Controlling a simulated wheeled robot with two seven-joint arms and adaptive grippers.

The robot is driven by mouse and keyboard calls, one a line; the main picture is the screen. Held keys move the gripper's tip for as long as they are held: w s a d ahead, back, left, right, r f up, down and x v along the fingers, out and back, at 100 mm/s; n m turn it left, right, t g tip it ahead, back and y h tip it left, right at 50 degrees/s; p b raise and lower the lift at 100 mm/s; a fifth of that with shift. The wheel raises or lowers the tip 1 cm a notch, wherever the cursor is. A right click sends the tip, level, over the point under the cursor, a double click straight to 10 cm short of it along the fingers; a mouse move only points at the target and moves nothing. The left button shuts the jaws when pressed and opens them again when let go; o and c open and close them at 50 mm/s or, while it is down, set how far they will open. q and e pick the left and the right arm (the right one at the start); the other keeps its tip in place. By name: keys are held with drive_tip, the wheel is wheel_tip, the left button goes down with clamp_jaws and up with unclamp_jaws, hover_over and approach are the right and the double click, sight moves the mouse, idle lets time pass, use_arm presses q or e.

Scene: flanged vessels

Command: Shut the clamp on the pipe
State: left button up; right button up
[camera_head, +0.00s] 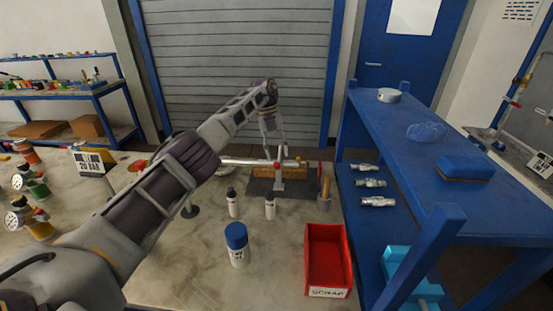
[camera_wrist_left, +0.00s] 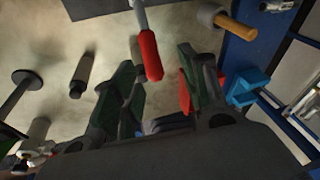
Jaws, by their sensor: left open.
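A pale metal pipe (camera_head: 243,161) lies level across a stand on the workbench, in the middle of the head view. The clamp on it is small and partly hidden by my left gripper (camera_head: 273,147), which reaches down over the pipe from behind. A red grip (camera_head: 277,166) shows just below the fingertips. In the left wrist view, a pale lever with a red grip (camera_wrist_left: 150,56) points in between the dark green fingers of my left gripper (camera_wrist_left: 160,75). The fingers are spread, with space on both sides of the grip. Contact cannot be seen. My right gripper is out of view.
A red scrap bin (camera_head: 328,262), a blue-capped bottle (camera_head: 237,245) and two small bottles (camera_head: 232,203) stand in front of the pipe. A blue shelf (camera_head: 440,135) bounds the right side.

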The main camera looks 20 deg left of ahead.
use_arm(q)
drive_tip(key=shift+r, duration=2.05)
drive_tip(key=shift+c, duration=0.3)
